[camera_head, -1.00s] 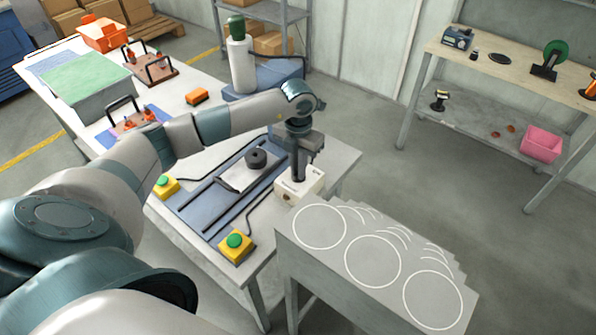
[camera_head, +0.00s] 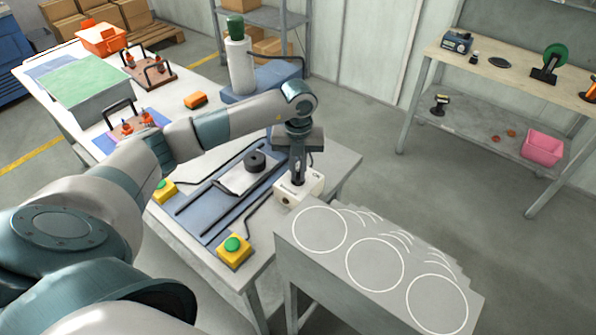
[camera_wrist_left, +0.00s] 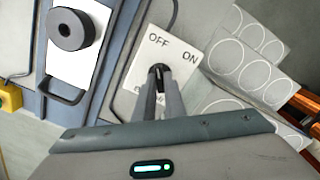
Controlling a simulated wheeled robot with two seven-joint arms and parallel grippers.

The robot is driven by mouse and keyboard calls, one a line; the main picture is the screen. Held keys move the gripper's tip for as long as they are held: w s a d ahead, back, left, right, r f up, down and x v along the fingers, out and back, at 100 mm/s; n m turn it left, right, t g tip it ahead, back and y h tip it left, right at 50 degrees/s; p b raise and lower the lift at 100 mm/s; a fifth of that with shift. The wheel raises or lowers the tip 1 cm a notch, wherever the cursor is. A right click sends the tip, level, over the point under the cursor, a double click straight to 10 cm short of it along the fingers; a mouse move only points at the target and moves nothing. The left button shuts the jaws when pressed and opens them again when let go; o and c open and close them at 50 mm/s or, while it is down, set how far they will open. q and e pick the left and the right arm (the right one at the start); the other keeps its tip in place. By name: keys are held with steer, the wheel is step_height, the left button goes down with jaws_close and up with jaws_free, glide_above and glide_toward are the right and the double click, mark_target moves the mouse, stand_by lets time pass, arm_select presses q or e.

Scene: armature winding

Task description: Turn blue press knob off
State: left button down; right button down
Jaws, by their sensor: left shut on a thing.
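A white control box (camera_head: 301,187) stands at the right end of the worktable. In the left wrist view its top (camera_wrist_left: 150,58) carries the words OFF and ON with a small dark knob (camera_wrist_left: 158,72) below them. My left gripper (camera_head: 297,180) points straight down over this box. In the left wrist view its fingers (camera_wrist_left: 160,80) are closed together on the knob. The knob's colour is mostly hidden by the fingers; what shows looks black. My right gripper is in neither view.
A blue press bed (camera_head: 212,200) with a black ring (camera_head: 256,161) lies beside the box. Yellow boxes with green buttons (camera_head: 235,247) stand near its left edge. A grey stand with white circles (camera_head: 375,264) sits close at the front right.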

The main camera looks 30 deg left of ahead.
mark_target(298, 174)
arm_select(q)
steer(key=c, duration=1.8)
jaws_free()
steer(key=shift+r+b, duration=0.35)
steer(key=shift+r, duration=0.45)
steer(key=shift+r+b, duration=1.65)
steer(key=shift+r, duration=6.3)
